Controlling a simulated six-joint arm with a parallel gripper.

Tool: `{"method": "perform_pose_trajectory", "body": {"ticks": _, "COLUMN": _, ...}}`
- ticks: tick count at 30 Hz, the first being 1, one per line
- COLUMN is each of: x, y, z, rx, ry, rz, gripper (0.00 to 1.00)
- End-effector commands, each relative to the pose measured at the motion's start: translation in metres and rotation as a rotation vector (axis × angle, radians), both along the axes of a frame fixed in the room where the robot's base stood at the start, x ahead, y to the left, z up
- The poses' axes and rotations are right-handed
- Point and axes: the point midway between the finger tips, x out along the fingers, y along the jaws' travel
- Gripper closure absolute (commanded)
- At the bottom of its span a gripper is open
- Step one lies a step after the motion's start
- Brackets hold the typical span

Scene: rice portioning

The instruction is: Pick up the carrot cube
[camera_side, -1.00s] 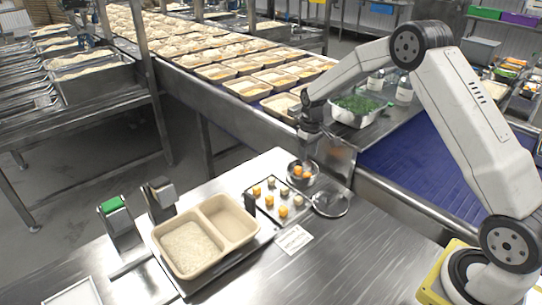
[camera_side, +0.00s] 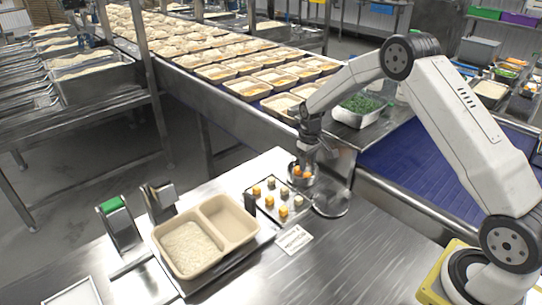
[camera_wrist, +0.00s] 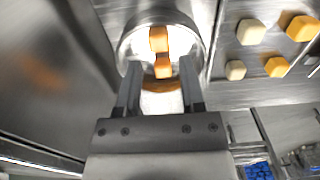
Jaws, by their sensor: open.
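Two orange carrot cubes sit in a round steel bowl (camera_side: 293,181); one cube (camera_side: 297,171) shows in the side view. In the wrist view the upper cube (camera_wrist: 158,39) and the lower cube (camera_wrist: 162,67) lie in the bowl (camera_wrist: 128,45), close together. My gripper (camera_wrist: 158,75) is open, with its fingers at the near side of the bowl and the lower cube between or just beyond the fingertips. In the side view my gripper (camera_side: 312,160) is just above the bowl. More orange cubes (camera_side: 284,211) and pale cubes (camera_side: 298,201) stand on a tray (camera_side: 262,215).
A two-compartment container (camera_side: 155,240) with rice in one side stands left of the tray. A white label card (camera_side: 293,239) lies in front. The steel table (camera_side: 350,255) is clear at the front right.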

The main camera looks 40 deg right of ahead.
Motion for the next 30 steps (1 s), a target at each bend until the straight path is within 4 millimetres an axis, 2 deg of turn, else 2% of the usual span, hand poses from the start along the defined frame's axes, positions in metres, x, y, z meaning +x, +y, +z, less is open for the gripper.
{"method": "perform_pose_trajectory", "body": {"ticks": 6, "x": 0.001, "y": -0.001, "z": -0.026, "rx": 0.0, "ry": 0.002, "rz": 0.0, "gripper": 0.5}}
{"method": "perform_pose_trajectory", "body": {"ticks": 11, "x": 0.001, "y": -0.002, "z": -0.037, "rx": -0.002, "ry": -0.001, "rz": -0.001, "gripper": 0.5}}
{"method": "perform_pose_trajectory", "body": {"ticks": 27, "x": 0.001, "y": -0.002, "z": -0.039, "rx": -0.003, "ry": -0.002, "rz": -0.001, "gripper": 0.5}}
{"method": "perform_pose_trajectory", "body": {"ticks": 28, "x": 0.001, "y": -0.002, "z": -0.039, "rx": -0.003, "ry": -0.002, "rz": -0.001, "gripper": 0.53}}
{"method": "perform_pose_trajectory", "body": {"ticks": 30, "x": 0.001, "y": -0.002, "z": -0.039, "rx": -0.003, "ry": -0.002, "rz": -0.001, "gripper": 0.75}}
